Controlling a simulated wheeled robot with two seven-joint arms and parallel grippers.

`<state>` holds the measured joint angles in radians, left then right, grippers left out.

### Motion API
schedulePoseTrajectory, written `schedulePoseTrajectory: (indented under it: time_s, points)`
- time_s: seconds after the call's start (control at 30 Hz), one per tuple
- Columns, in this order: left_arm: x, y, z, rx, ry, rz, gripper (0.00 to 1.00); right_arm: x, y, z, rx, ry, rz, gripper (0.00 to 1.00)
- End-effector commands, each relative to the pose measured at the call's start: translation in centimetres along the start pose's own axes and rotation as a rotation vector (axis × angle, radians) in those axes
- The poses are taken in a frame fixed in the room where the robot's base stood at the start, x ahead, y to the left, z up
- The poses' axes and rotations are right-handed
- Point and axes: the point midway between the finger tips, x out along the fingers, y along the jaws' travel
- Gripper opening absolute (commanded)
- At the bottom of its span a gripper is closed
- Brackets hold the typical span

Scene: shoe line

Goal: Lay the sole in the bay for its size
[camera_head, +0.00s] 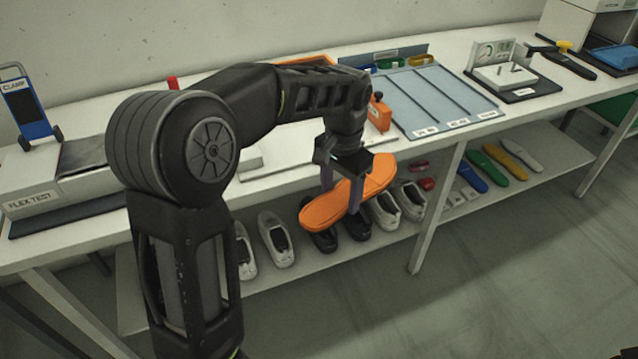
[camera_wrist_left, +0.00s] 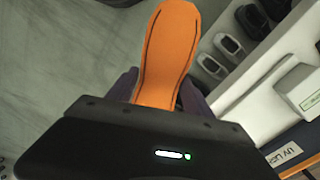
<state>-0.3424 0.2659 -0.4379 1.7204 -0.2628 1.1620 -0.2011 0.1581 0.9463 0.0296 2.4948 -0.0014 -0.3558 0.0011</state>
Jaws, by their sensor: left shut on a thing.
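An orange sole (camera_head: 345,203) is held by my left gripper (camera_head: 341,190), in front of the table's front edge and above the lower shelf. The sole also shows in the left wrist view (camera_wrist_left: 168,50), running up between the fingers of the gripper (camera_wrist_left: 157,88). A blue-grey board with labelled bays (camera_head: 436,95) lies on the table, right of and behind the gripper. Its bays look empty, and the labels along its front are too small to read. My right gripper is not in view.
The lower shelf (camera_head: 535,172) holds several shoes (camera_head: 276,238) and coloured soles (camera_head: 471,178). An orange block (camera_head: 379,116) stands left of the board. A flex tester (camera_head: 60,190) is at the left, a gauge station (camera_head: 505,75) at the right.

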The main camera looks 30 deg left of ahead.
Motion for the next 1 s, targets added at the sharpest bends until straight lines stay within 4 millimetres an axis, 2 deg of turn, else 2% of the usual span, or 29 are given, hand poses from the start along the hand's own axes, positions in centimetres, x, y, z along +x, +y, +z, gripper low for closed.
schedulePoseTrajectory:
  time_s: [0.17, 0.27, 0.3, 0.4, 0.53, 0.7, 0.97, 1.0]
  points:
    - [4.6, 2.0, -2.3, -0.091, -0.005, -0.001, 0.08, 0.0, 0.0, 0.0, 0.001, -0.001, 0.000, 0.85]
    - [8.2, 3.4, -3.2, -0.144, -0.008, -0.002, 0.08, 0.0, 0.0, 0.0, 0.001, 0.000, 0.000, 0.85]
    - [9.9, 4.1, -3.3, -0.165, -0.009, -0.001, 0.08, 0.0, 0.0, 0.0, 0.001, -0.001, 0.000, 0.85]
    - [14.4, 5.8, -3.2, -0.204, -0.010, 0.000, 0.08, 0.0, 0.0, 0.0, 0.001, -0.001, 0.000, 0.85]
    - [18.6, 7.3, -2.1, -0.223, -0.006, 0.002, 0.08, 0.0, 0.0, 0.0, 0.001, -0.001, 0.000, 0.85]
    - [20.7, 8.0, -1.3, -0.226, -0.001, 0.004, 0.08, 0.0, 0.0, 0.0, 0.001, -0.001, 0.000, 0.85]
    - [20.8, 8.1, -1.3, -0.225, 0.001, 0.004, 0.08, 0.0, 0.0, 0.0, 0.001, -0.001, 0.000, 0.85]
    - [20.8, 8.1, -1.3, -0.225, 0.001, 0.004, 0.08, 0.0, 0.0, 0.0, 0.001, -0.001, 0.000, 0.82]
